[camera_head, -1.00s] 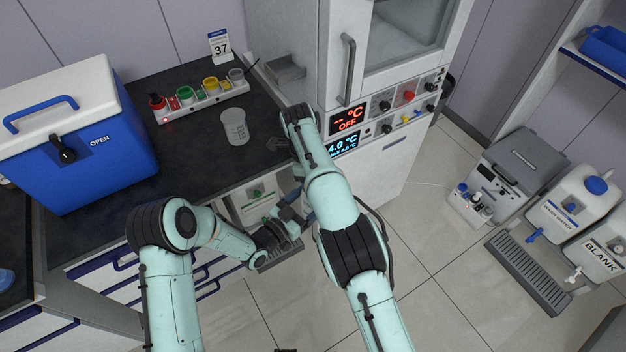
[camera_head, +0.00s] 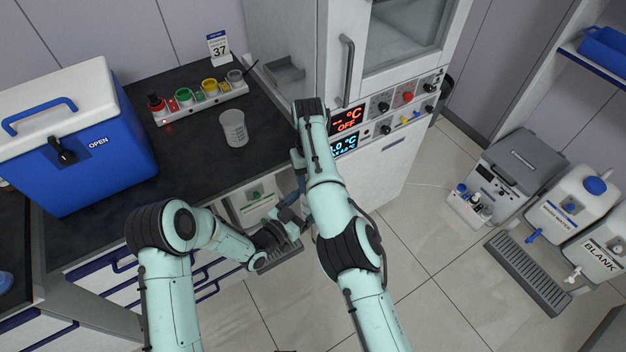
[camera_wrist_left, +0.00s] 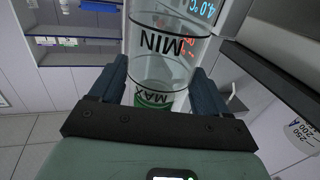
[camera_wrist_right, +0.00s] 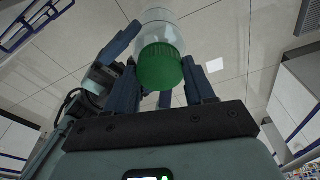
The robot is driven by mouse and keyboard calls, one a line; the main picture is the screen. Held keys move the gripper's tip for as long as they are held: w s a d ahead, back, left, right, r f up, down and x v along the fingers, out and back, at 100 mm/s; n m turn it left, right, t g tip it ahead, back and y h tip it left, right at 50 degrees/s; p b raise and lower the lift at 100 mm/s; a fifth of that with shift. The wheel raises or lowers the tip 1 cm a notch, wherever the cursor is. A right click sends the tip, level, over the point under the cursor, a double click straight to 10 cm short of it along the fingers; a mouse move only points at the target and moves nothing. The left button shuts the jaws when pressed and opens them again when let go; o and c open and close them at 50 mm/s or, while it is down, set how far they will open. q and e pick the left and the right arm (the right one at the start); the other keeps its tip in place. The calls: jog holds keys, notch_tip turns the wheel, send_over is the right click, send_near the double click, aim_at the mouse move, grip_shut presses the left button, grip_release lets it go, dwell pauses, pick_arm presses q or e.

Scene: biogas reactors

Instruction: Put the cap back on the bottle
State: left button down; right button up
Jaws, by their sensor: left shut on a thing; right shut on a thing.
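In the left wrist view the clear bottle (camera_wrist_left: 168,55) with MIN and MAX marks stands between the fingers of my left gripper (camera_wrist_left: 158,85), which is shut on it. A green part shows at the bottle's near end. In the right wrist view the green cap (camera_wrist_right: 160,68) is between the fingers of my right gripper (camera_wrist_right: 163,85), shut on it. The bottle (camera_wrist_right: 158,18) is directly behind the cap, in line with it; I cannot tell whether the cap is seated. In the head view my left gripper (camera_head: 288,226) is low before the counter; my right gripper is hidden.
A beaker (camera_head: 234,128) and a rack with coloured caps (camera_head: 203,97) stand on the dark counter (camera_head: 180,160). A blue cool box (camera_head: 85,150) is at left. The cabinet with displays (camera_head: 375,170) is close to my right arm.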

jog(key=o, duration=1.1)
jog(key=shift+c, duration=0.2)
jog(key=shift+c, duration=0.4)
